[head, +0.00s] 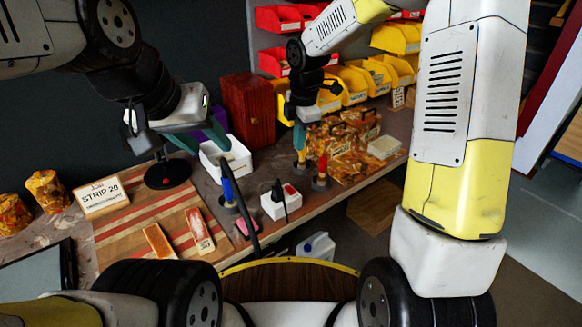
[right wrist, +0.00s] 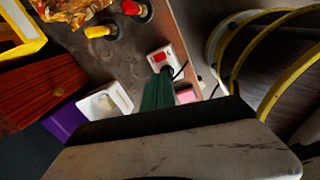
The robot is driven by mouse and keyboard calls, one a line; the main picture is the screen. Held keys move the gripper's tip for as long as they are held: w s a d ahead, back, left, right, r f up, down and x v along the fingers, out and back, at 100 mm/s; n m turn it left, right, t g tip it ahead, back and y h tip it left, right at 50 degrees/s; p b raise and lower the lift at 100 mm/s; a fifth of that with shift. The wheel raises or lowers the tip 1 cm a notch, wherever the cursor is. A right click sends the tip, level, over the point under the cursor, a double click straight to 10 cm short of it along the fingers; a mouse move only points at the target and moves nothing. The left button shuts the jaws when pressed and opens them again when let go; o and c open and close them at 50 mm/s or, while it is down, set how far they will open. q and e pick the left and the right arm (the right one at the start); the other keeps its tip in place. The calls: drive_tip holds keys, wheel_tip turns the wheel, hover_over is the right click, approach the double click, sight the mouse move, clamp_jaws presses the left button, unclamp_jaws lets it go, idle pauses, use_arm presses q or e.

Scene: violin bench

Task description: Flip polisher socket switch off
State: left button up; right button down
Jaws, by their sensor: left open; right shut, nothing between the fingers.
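The socket (head: 271,209) is a white box near the bench's front edge, with a red switch (head: 290,189) and a black plug and cord in it. In the right wrist view the socket (right wrist: 153,66) and its red switch (right wrist: 160,57) lie just beyond my fingertips. My right gripper (head: 299,142) is shut and empty, above and behind the socket in the head view, apart from it. Its teal fingers (right wrist: 158,94) partly cover the plug's area in the wrist view. The switch's position is too small to tell. My left gripper (head: 199,140) is open and empty by the white tray.
The white tray (head: 238,163) stands left of the socket. Upright tools with blue (head: 227,187) and red (head: 322,167) handles flank the socket. A dark red wooden box (head: 247,110) and yellow bins (head: 352,84) stand behind. A striped board (head: 120,248) lies at left.

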sight(288, 188)
drive_tip(key=f+n, duration=0.1)
drive_tip(key=w+a+f, duration=0.1)
drive_tip(key=a+f+n, duration=0.1)
drive_tip(key=shift+w+f+n, duration=0.3)
drive_tip(key=shift+w+f, duration=0.1)
drive_tip(key=f, duration=0.4)
drive_tip(key=w+f, duration=0.1)
drive_tip(key=f, duration=0.9)
drive_tip(key=shift+w+a, duration=0.15)
drive_tip(key=shift+a, duration=0.25)
